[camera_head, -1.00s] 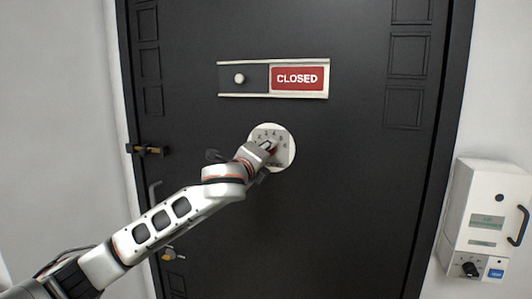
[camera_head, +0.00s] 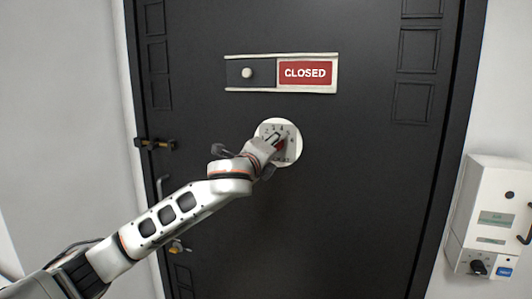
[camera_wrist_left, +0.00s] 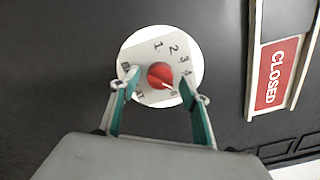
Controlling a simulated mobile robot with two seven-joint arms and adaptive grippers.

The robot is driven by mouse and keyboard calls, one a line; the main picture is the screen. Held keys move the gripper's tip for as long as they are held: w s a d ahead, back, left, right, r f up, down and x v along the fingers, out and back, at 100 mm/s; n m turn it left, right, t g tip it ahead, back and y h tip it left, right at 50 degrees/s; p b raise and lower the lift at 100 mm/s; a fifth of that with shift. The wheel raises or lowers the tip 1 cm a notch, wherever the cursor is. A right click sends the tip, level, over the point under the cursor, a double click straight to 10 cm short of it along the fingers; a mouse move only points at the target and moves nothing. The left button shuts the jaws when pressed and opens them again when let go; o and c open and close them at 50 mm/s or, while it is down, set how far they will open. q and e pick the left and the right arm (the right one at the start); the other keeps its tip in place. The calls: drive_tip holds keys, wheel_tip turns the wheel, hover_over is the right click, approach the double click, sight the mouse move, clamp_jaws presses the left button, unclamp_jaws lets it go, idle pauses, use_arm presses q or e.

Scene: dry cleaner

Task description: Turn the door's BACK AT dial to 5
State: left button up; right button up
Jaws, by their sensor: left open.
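The BACK AT dial (camera_head: 292,131) is a white round plate with printed numbers on the black door. It also shows in the left wrist view (camera_wrist_left: 148,35), turned, with 1, 2, 3 and 4 readable. My left gripper (camera_head: 274,142) is in front of the dial. In the wrist view its green-padded fingers (camera_wrist_left: 158,87) are open, one on each side of the knob, with gaps. They hide part of the number ring. My right gripper is not in view.
A sliding sign reading CLOSED (camera_head: 306,73) is above the dial. A white wall box (camera_head: 490,215) with a black knob hangs at the right. The door around the dial is flat.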

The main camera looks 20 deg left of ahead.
use_arm(q)
drive_tip(key=s, duration=1.1)
drive_tip(key=shift+s+a, duration=0.15)
drive_tip(key=shift+a, duration=0.05)
drive_tip(key=shift+f, duration=0.1)
drive_tip(key=s+d+f+n+g+h, duration=0.25)
drive_tip(key=f+n, duration=0.25)
drive_tip(key=f, duration=1.3)
drive_tip(key=s+d+f+n+g+h, duration=0.1)
drive_tip(key=s+d+f+n+g, duration=0.3)
drive_tip(key=f, duration=1.4)
drive_tip(key=s+a+f+n, duration=0.2)
drive_tip(key=s+f+n, duration=0.1)
drive_tip(key=s+f, duration=0.5)
drive_tip(key=s+a+f+n+y, duration=0.1)
drive_tip(key=s+f+n, duration=0.3)
drive_tip(key=s+f, duration=0.4)
drive_tip(key=s+a+f+n+g+y, duration=0.1)
drive_tip(key=s+f+n, duration=0.3)
drive_tip(key=s+f, duration=0.5)
drive_tip(key=shift+a+f, duration=0.65)
drive_tip(key=shift+a, duration=0.15)
